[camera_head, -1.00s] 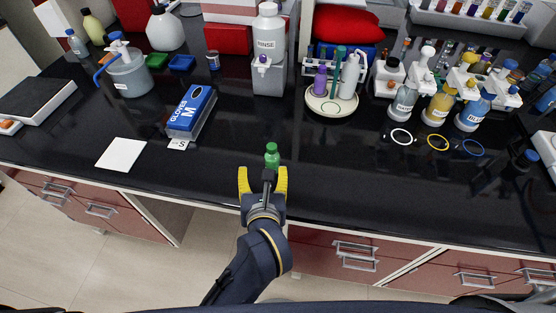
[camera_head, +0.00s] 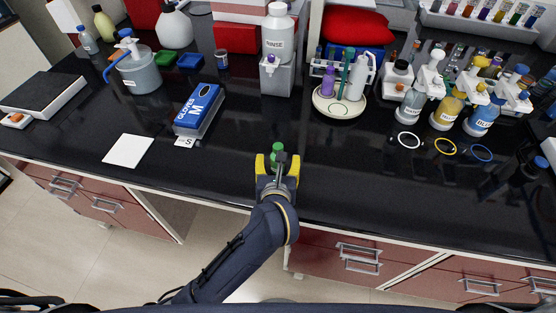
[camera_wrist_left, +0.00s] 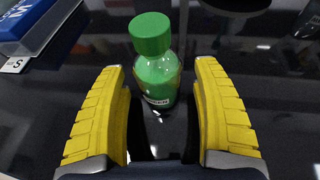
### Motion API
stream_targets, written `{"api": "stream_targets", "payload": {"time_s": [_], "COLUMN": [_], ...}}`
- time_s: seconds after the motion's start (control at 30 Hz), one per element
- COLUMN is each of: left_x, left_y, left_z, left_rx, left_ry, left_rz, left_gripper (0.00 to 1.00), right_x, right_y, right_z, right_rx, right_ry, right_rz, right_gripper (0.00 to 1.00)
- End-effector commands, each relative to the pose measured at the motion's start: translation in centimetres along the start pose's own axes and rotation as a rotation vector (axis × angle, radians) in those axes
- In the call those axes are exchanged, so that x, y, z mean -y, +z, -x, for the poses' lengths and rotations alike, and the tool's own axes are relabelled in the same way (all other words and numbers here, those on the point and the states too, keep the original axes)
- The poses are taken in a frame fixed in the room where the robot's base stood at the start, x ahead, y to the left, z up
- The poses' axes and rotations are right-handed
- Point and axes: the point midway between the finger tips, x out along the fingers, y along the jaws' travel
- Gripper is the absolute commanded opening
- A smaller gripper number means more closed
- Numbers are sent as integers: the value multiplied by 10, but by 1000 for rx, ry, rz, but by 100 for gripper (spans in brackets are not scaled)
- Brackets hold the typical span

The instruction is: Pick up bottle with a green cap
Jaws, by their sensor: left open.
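The green-capped bottle (camera_head: 278,150) stands upright on the black bench near its front edge. In the left wrist view the bottle (camera_wrist_left: 157,70) has a green cap, a green body and a small label low on it. My left gripper (camera_head: 277,163) is open, with its yellow fingers pointing at the bottle. In the wrist view the left gripper (camera_wrist_left: 162,115) has one finger on each side of the bottle's near space; the bottle stands upright just beyond or between the fingertips, with gaps visible. My right gripper is not in view.
A blue glove box (camera_head: 199,110) and a white sheet (camera_head: 129,150) lie to the left. A round white dish (camera_head: 340,108) with bottles is behind right. White, yellow and blue rings (camera_head: 445,146) lie farther right. The bench around the green bottle is clear.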

Motion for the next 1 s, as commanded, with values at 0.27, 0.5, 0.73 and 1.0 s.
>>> {"api": "stream_targets", "payload": {"time_s": [0.27,0.5,0.73,1.0], "left_x": [0,0,0,0], "left_y": [0,0,0,0], "left_z": [0,0,0,0], "left_rx": [0,0,0,1], "left_ry": [1,1,1,1], "left_rz": [0,0,0,0], "left_gripper": [55,27,0,0], "right_x": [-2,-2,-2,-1], "right_y": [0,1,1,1], "right_z": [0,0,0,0], "right_rx": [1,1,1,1], "right_ry": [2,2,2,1], "right_rz": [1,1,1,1], "right_gripper": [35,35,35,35]}}
